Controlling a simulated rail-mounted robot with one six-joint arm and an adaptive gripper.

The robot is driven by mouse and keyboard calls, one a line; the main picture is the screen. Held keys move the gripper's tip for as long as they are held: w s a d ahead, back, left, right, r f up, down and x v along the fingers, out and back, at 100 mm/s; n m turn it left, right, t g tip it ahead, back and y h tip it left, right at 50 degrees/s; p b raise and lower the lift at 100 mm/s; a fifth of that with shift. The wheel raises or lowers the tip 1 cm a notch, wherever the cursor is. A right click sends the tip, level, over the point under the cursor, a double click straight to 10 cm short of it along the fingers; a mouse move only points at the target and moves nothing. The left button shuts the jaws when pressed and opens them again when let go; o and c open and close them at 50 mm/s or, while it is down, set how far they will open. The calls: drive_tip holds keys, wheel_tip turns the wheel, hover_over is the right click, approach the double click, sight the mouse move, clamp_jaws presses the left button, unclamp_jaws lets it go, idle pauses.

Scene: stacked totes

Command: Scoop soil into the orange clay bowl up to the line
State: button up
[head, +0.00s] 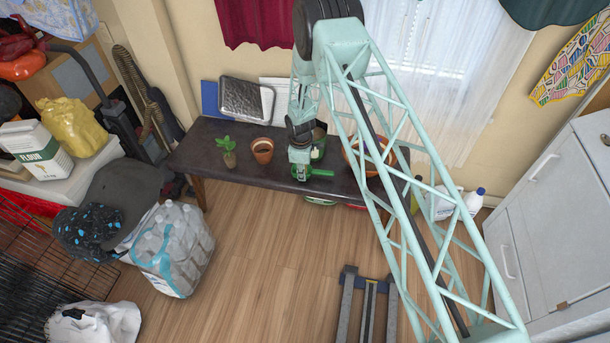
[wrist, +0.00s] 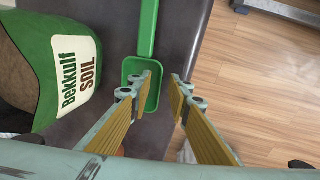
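The orange clay bowl (head: 350,152) stands on the dark table, partly hidden behind my arm in the head view; its inside and line cannot be made out. The soil bag (wrist: 62,62), green and white with "Bekkulf SOIL" on it, is at the left in the wrist view. It also shows behind my gripper in the head view (head: 319,147). A green scoop (wrist: 148,30) lies on the table with its pan beyond my fingertips. My gripper (wrist: 163,88) is open and empty, its left finger overlapping the scoop's pan in view. It is low over the table's front edge (head: 300,176).
A small potted plant (head: 229,156) and a terracotta pot (head: 262,150) stand on the table (head: 200,148) left of my gripper. Bottles (head: 474,200) stand on the floor at the right. A water-bottle pack (head: 172,250) is at the left. The wooden floor in front is mostly clear.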

drive_tip(key=shift+w+f, duration=0.15)
drive_tip(key=shift+f, duration=0.9)
clamp_jaws()
